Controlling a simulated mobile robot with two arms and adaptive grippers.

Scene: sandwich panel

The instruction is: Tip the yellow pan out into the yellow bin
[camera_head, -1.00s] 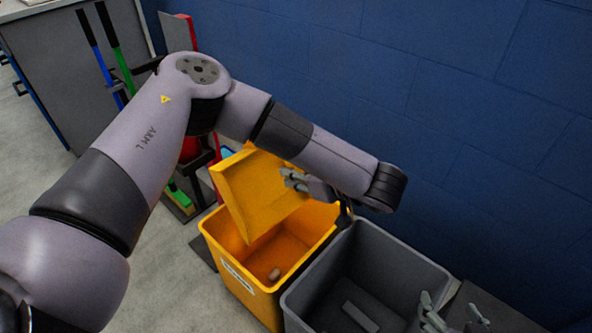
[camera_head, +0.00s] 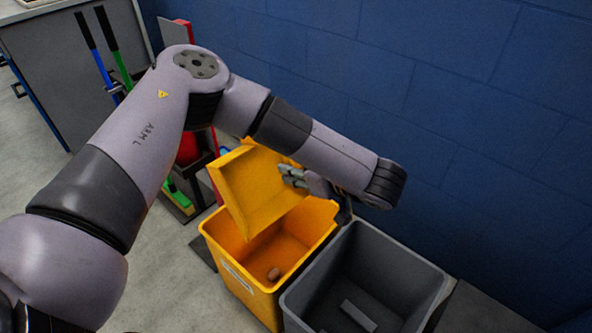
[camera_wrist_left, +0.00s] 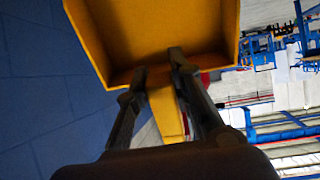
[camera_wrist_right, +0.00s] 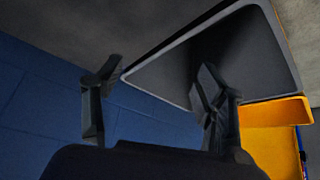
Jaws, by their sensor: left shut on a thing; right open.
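The yellow pan (camera_head: 252,187) is tilted steeply above the yellow bin (camera_head: 228,246) in the head view. My left gripper (camera_head: 292,177) is shut on the pan's edge on its right side. In the left wrist view the pan (camera_wrist_left: 165,35) extends beyond the fingers (camera_wrist_left: 157,72), and its inside looks empty. A small brownish piece (camera_head: 273,273) lies on the bin's floor. My right gripper (camera_wrist_right: 155,80) is open and empty in the right wrist view; it is out of the head view.
A grey bin (camera_head: 306,292) stands right beside the yellow bin, with a light grey bar (camera_head: 358,315) inside. A blue block wall (camera_head: 450,110) rises close behind. Brushes and a rack stand left of the bins. A grey cabinet (camera_head: 75,65) is at far left.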

